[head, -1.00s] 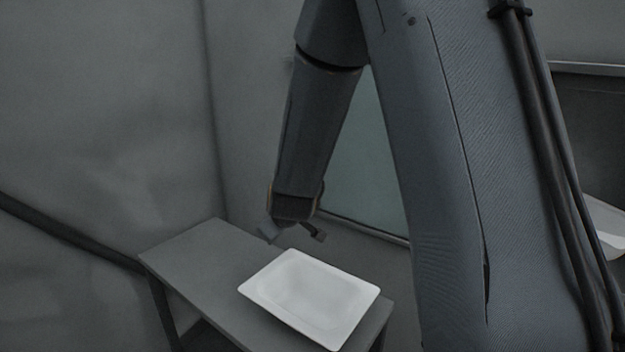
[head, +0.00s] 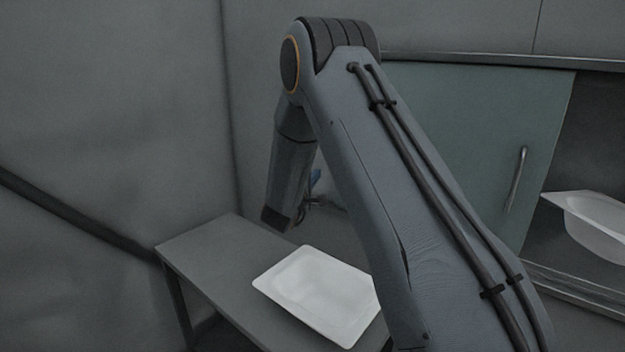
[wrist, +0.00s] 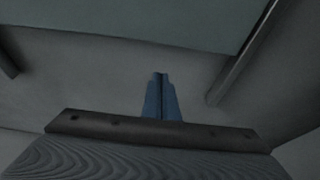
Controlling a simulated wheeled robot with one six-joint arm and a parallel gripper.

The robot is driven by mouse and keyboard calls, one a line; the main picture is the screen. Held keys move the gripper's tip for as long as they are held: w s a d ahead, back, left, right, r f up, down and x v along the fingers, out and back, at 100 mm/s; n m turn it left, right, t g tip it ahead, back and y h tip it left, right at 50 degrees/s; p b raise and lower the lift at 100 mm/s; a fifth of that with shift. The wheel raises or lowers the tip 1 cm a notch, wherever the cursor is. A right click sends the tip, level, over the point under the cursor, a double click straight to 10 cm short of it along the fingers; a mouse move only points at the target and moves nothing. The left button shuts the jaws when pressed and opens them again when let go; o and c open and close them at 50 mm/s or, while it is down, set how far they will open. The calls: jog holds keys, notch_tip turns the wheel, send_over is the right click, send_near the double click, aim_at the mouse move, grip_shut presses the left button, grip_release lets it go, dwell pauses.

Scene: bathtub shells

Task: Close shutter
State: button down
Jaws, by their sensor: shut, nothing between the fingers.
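The shutter (head: 455,130) is a grey-green sliding panel behind my arm in the head view, with a vertical metal handle (head: 516,180) near its right edge. To its right the opening shows a dark inside. The shutter's lower part also seems to show across the top of the wrist view (wrist: 150,18). My gripper (wrist: 161,76) is shut and empty in the wrist view, its blue fingers together. In the head view the gripper (head: 314,180) is mostly hidden behind my forearm, left of the shutter and apart from the handle.
A white bathtub shell (head: 590,225) sits in the opening at the right. A white shell (head: 320,290) lies on the grey table (head: 205,250) below my arm. A dark rail (head: 75,220) runs along the left wall.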

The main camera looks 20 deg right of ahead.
jog(key=x, duration=0.4)
jog(key=shift+w+d+p, duration=0.1)
jog(key=shift+p, duration=0.25)
jog(key=shift+d, duration=0.3)
jog(key=shift+s+d+p, duration=0.45)
jog(key=shift+s, duration=0.3)
jog(key=shift+s+d+p, duration=0.4)
jog(key=shift+s+d, duration=0.05)
jog(key=shift+s, duration=0.3)
